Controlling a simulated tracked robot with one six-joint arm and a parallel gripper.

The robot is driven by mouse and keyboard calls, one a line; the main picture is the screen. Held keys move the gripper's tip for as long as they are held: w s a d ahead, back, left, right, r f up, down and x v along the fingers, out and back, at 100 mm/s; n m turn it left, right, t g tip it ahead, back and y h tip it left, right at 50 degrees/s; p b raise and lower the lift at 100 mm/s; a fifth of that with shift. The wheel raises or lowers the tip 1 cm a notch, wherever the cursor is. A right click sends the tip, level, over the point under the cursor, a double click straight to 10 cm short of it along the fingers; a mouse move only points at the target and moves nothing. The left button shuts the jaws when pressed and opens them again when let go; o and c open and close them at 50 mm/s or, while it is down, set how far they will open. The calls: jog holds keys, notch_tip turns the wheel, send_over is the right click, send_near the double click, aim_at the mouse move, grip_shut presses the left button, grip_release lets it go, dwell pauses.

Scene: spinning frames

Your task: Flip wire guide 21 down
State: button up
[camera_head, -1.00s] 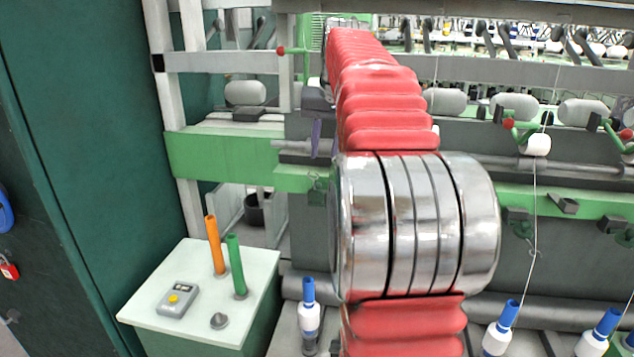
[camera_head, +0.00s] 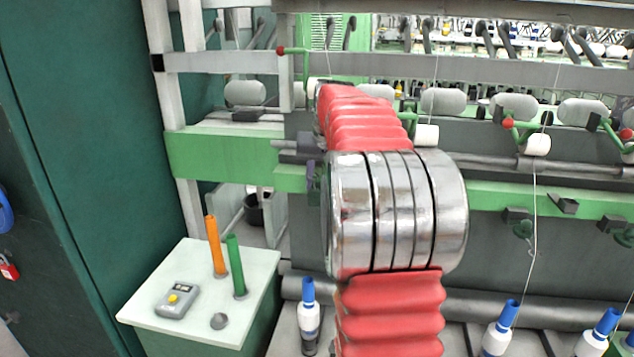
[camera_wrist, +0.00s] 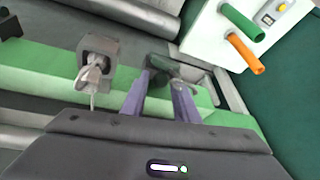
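In the wrist view, my gripper (camera_wrist: 162,80) shows two purple fingers with a clear gap between them. A dark green part (camera_wrist: 165,68), which looks like a wire guide, lies at and just beyond the fingertips, in front of the green rail (camera_wrist: 45,70). I cannot tell whether the fingers touch it. No number is readable on it. In the head view, my gripper (camera_head: 312,176) is a small purple shape left of my arm, against the machine's green rail (camera_head: 235,155). The guide is hard to make out there.
A grey bracket with pale strands (camera_wrist: 97,65) sits on the rail beside my gripper. A white-topped cabinet (camera_head: 200,280) holds an orange tube (camera_head: 215,245), a green tube (camera_head: 235,265) and a grey device (camera_head: 178,300). A blue-tipped bobbin (camera_head: 308,318) stands below.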

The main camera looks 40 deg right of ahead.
jog(key=shift+c, duration=0.7)
grip_shut()
jog(key=shift+a, duration=0.25)
jog(key=shift+d, duration=0.2)
jog(key=shift+s, duration=0.1)
